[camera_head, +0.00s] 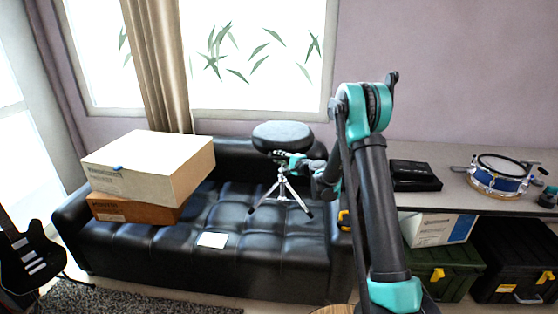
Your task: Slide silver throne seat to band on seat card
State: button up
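The drum throne (283,136) has a round, dark grey padded seat and silver tripod legs. It appears to stand upright on the black couch (140,258), right of its middle. A small white card (212,240) lies flat on the couch seat, to the left of the throne and closer to the camera. Any band on the card is too small to make out. My gripper (281,158) is just under the throne's seat, at the top of the post, reaching in from the right. Its fingers are small and partly hidden there, so I cannot tell whether they hold the post.
Two stacked boxes, white (140,165) over brown (135,209), occupy the couch's left end. A counter on the right holds a black case (414,175) and a blue snare drum (497,184). A black guitar (35,252) stands at far left. The couch between card and throne looks clear.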

jog(key=shift+o, duration=0.7)
jog(key=v, duration=1.2)
jog(key=shift+f, duration=0.15)
jog(key=s+d+n+g+h, duration=0.2)
jog(key=s+n, duration=0.1)
jog(key=s, duration=0.6)
jog(key=s+d+n+g+h, duration=0.2)
jog(key=s+d+n, duration=0.15)
jog(key=s, duration=0.55)
jog(key=s+d+f+n+g+h, duration=0.1)
jog(key=s+d, duration=0.3)
jog(key=s, duration=0.4)
jog(key=s+d+f+n+g+h, duration=0.1)
jog(key=s+d+f+n+h, duration=0.1)
jog(key=s+d, duration=0.3)
jog(key=s+d+f+n+g+h, duration=0.1)
jog(key=s+d+h, duration=0.3)
jog(key=s, duration=0.6)
jog(key=shift+s+d+f, duration=0.2)
jog(key=shift+s+f, duration=0.1)
jog(key=shift+f, duration=0.35)
